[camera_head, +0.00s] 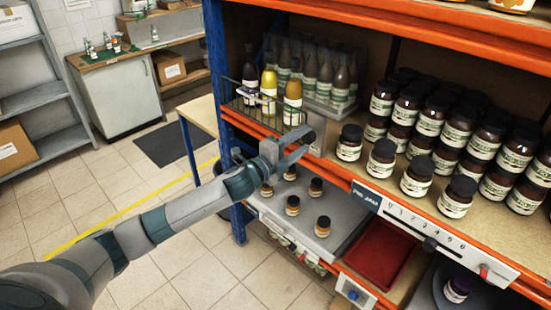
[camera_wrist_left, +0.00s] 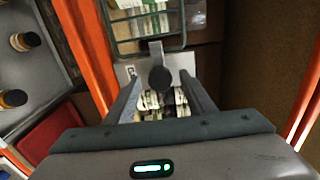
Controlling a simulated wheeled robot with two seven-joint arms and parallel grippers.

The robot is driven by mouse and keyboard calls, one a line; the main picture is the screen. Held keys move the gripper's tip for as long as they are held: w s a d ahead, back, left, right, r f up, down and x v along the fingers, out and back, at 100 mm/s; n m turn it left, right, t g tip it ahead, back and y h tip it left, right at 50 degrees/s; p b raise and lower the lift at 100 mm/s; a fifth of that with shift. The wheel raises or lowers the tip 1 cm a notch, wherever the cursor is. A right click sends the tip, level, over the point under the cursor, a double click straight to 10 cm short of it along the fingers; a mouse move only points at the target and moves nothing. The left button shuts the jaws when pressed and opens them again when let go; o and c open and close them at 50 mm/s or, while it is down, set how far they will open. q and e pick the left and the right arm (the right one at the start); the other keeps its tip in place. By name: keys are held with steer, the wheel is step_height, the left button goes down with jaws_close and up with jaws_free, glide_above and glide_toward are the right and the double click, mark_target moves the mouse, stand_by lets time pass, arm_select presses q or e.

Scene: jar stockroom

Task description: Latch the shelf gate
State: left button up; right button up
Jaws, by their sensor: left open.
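The shelf gate (camera_head: 262,116) is a dark wire frame at the shelf's front edge, before several tall bottles. In the left wrist view, its green-grey wire frame (camera_wrist_left: 148,51) is at the top centre. Just below that frame is a grey metal piece with a dark round knob (camera_wrist_left: 160,79), probably the latch. My left gripper (camera_head: 297,147) is at the gate's right end, close to the shelf edge. Its jaws are open, and in the left wrist view the knob shows between the fingers. I cannot tell whether they touch it. My right gripper is not in view.
Several dark-lidded jars (camera_head: 349,143) stand on the shelf to the right. Below are a grey tray (camera_head: 337,197) with small jars and a red tray (camera_head: 383,255). A blue post (camera_head: 217,65) rises left of the gate. The tiled floor at left is mostly open.

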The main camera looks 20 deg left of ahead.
arm_select(q)
steer(key=b+v, duration=0.5)
steer(key=v, duration=1.2)
steer(key=shift+b, duration=0.35)
